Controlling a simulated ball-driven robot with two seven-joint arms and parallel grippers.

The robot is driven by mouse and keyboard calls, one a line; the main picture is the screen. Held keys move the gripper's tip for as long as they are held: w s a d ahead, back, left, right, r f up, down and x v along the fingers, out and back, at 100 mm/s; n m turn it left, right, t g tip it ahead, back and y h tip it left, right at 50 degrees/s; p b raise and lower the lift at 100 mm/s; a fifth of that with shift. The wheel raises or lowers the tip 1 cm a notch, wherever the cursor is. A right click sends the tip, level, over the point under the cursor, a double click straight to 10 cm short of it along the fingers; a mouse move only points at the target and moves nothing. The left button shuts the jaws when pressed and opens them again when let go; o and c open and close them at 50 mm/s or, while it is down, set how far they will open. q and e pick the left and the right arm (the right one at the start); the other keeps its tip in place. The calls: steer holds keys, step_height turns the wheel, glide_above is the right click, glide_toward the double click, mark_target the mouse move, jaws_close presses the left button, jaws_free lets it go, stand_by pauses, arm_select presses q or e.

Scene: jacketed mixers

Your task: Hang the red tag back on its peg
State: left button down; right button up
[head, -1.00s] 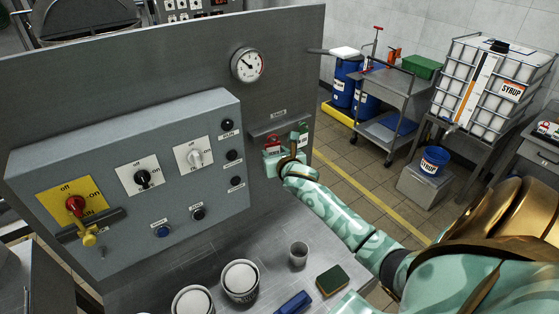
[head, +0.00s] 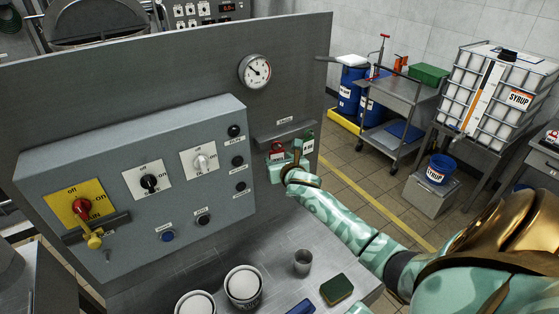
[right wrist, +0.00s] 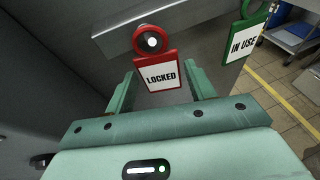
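The red tag (head: 277,147), lettered LOCKED, hangs upright below the small tag rail (head: 285,134) on the grey panel. In the right wrist view the red tag (right wrist: 160,58) has its ring around a round-ended peg (right wrist: 151,42). My right gripper (head: 287,162) is just in front of and below it. In the right wrist view its two fingers (right wrist: 160,75) stand apart, one on each side of the tag, with visible gaps. A green IN USE tag (right wrist: 243,42) hangs to the right; it also shows in the head view (head: 308,143).
The grey control box (head: 130,190) with switches and buttons is left of the rail. Below, the steel table holds white-topped tubs (head: 243,283), a metal cup (head: 303,262) and a sponge (head: 337,288). A cart (head: 400,100) stands beyond on the floor.

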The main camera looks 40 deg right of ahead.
steer(key=shift+o, duration=1)
steer(key=v, duration=1.6)
steer(key=shift+s, duration=0.15)
